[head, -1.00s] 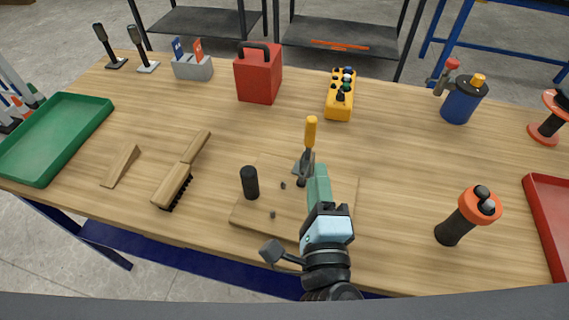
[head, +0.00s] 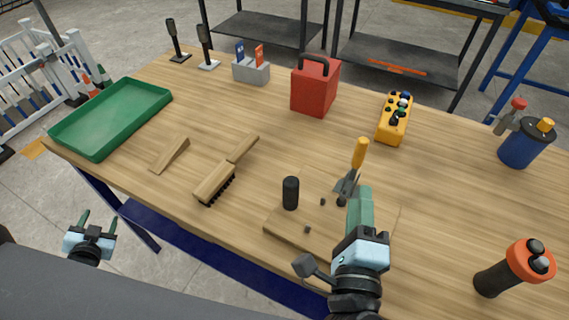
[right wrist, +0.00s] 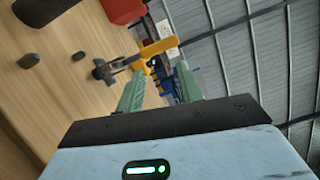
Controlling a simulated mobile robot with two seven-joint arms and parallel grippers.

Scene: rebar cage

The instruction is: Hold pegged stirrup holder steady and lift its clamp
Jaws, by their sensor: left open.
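The pegged stirrup holder is a flat wooden board (head: 283,224) near the table's front edge, with small dark pegs and a black upright cylinder (head: 290,193). Its metal clamp (head: 346,184) has a yellow handle (head: 360,153) pointing up. My right gripper (head: 359,190) is over the board, right beside the clamp, and hides part of the board. In the right wrist view its green fingers (right wrist: 161,72) are apart with nothing between them. The yellow handle (right wrist: 157,47) shows just beyond the tips; I cannot tell whether they touch. My left gripper (head: 98,221) is open and empty, off the table's front-left side.
A brush (head: 216,183) and a wooden wedge (head: 170,155) lie left of the board. A green tray (head: 110,118) is at the far left. A red box (head: 314,87) and a yellow control box (head: 394,118) stand behind. An orange-topped tool (head: 512,268) stands at right.

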